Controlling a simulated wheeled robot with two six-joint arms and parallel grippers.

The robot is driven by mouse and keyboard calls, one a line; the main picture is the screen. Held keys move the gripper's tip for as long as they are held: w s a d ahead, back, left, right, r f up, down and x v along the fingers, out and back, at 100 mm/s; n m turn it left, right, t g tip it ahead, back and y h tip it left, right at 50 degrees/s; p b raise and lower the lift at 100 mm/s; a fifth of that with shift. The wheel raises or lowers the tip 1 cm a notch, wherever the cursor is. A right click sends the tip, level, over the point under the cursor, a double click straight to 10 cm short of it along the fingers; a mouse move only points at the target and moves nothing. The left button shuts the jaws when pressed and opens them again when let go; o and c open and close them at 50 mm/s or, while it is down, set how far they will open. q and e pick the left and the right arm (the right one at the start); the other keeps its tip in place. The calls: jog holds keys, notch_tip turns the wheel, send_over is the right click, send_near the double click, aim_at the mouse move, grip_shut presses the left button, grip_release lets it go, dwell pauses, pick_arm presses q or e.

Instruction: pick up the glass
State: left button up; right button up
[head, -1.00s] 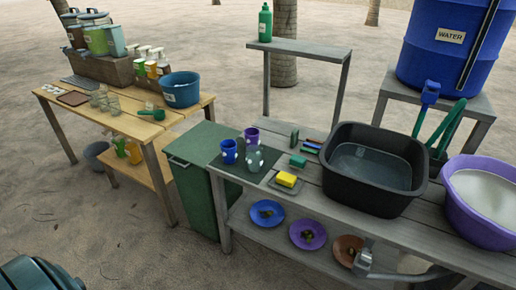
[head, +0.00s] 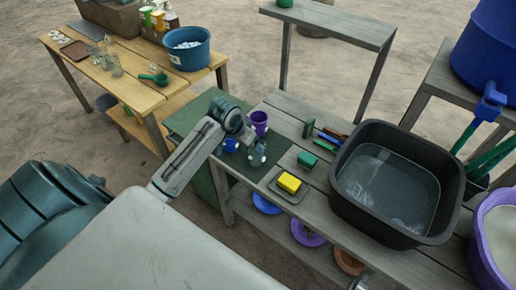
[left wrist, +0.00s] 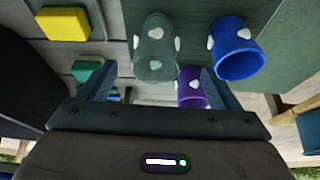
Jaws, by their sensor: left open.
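The glass (head: 257,155) is clear with white spots and stands on the dark mat at the left end of the grey table. In the left wrist view the glass (left wrist: 155,50) is ahead of the jaws, roughly in line with the gap between them. My left gripper (left wrist: 158,85) is open, with nothing held. A blue cup (left wrist: 238,48) is right of the glass in the wrist view, and a purple cup (left wrist: 190,88) shows near the right finger. My right gripper is not seen.
A yellow sponge (head: 289,183) on a small tray and a green block (head: 307,160) lie right of the glass. A black basin (head: 350,205) of water stands further right. A wooden table (head: 135,90) with a blue bucket (head: 182,50) is at the back left.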

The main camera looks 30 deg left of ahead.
aim_at(250, 152)
pick_arm(q)
jog(key=x, duration=0.3)
jog(key=shift+f, duration=0.1)
jog(key=shift+w+d+f, duration=0.1)
jog(key=shift+w+f, duration=0.1)
jog(key=shift+w, duration=0.05)
jog(key=w+f+p, duration=0.1)
jog(key=w+f, duration=0.1)
jog(key=f, duration=0.1)
jog(key=shift+w+d+f+p, duration=0.15)
jog(key=shift+w+d+p, duration=0.1)
jog(key=shift+d+p, duration=0.15)
jog(key=shift+w+f, duration=0.15)
jog(key=shift+f, duration=0.3)
jog(key=shift+a, duration=0.1)
jog(key=c, duration=1.2)
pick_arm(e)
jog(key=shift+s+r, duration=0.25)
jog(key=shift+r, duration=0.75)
pick_arm(q)
jog(key=shift+r, duration=0.1)
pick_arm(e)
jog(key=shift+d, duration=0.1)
